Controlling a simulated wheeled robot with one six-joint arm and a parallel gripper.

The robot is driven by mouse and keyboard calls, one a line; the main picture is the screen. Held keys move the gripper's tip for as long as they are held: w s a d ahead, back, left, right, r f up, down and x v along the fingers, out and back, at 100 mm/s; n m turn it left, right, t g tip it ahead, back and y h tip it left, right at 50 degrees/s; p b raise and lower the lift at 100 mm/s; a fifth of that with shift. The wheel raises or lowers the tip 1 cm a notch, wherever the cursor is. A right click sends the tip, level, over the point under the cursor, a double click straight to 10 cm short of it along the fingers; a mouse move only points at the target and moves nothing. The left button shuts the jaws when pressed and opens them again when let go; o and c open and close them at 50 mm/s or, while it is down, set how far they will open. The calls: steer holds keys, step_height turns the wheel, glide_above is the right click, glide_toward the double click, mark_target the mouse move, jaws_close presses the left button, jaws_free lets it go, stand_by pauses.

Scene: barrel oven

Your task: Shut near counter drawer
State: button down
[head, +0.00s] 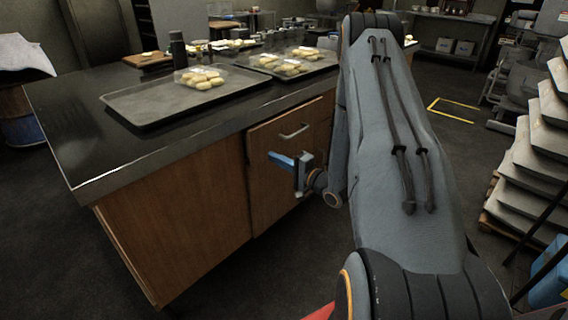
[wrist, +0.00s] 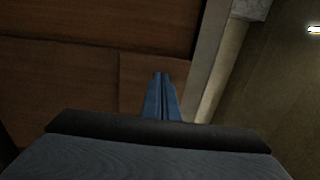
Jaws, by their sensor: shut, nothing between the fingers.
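The near counter (head: 110,180) has a dark top and brown wooden sides. The near drawer (head: 268,140) has a wooden front with a pale metal bar handle (head: 293,132). Its front's top edge shows beside a dark gap, so it seems to stand out slightly; how far is unclear. My gripper (head: 274,157) is in front of the wooden front, below the handle, with its blue fingers pointing left. In the wrist view the fingers (wrist: 160,80) are together and empty, with brown wood panels (wrist: 95,70) beyond them. Whether they touch the wood cannot be told.
Trays with pale dough pieces (head: 203,78) stand on the countertop. A rack of stacked trays (head: 540,140) is at the right. Open dark floor (head: 225,285) lies before the counter. A grey strip (wrist: 212,50) runs beside the wood in the wrist view.

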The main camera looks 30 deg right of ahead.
mark_target(254, 146)
steer(key=x, duration=0.7)
steer(key=shift+w+a, duration=0.1)
steer(key=shift+w, duration=0.1)
steer(key=b+x, duration=0.1)
steer(key=x, duration=0.3)
steer(key=shift+w, duration=0.2)
steer(key=shift+r, duration=0.15)
